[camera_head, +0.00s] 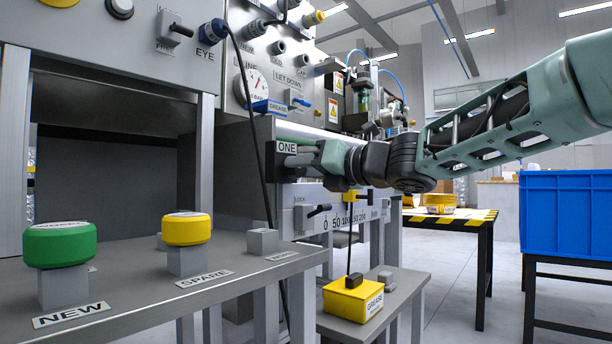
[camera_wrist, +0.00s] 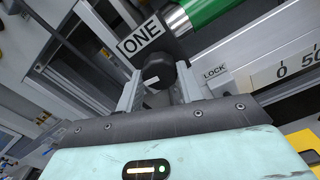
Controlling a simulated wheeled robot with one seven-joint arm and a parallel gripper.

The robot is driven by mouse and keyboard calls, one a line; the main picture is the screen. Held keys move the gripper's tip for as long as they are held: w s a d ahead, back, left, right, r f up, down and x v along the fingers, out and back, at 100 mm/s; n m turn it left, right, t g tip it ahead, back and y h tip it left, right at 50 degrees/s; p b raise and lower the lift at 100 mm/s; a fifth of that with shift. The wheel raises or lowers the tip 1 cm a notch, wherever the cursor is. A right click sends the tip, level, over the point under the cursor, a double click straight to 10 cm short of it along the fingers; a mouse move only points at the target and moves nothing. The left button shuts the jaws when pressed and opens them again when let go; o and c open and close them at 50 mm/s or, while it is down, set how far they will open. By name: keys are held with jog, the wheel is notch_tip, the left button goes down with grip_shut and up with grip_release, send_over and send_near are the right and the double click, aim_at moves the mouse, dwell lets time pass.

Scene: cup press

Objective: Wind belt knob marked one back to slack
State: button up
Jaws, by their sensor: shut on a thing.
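The belt knob marked ONE is a dark round knob (camera_wrist: 158,74) with a pale mark on its face, below the white ONE label (camera_wrist: 141,37) in the wrist view. My gripper (camera_wrist: 160,88) is shut on it, with one finger on each side. In the head view the ONE label (camera_head: 287,147) shows on the machine's side, and my gripper (camera_head: 316,158) reaches it from the right. The knob itself is hidden there behind the gripper. A green roller or belt end (camera_wrist: 205,10) lies just beside the label.
A LOCK handle (camera_head: 318,210) and a scale (camera_head: 350,218) sit just below. A yellow grease box (camera_head: 353,298) stands on a low shelf. Green (camera_head: 60,244) and yellow (camera_head: 186,229) pads stand at left. A blue crate (camera_head: 567,212) is at right.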

jog(key=shift+f, duration=0.1)
dwell(0.4)
jog(key=o, duration=1)
jog(key=p+v, duration=0.4)
jog(key=v, duration=1.3)
jog(key=shift+p, duration=0.3)
jog(key=shift+s+d, duration=0.15)
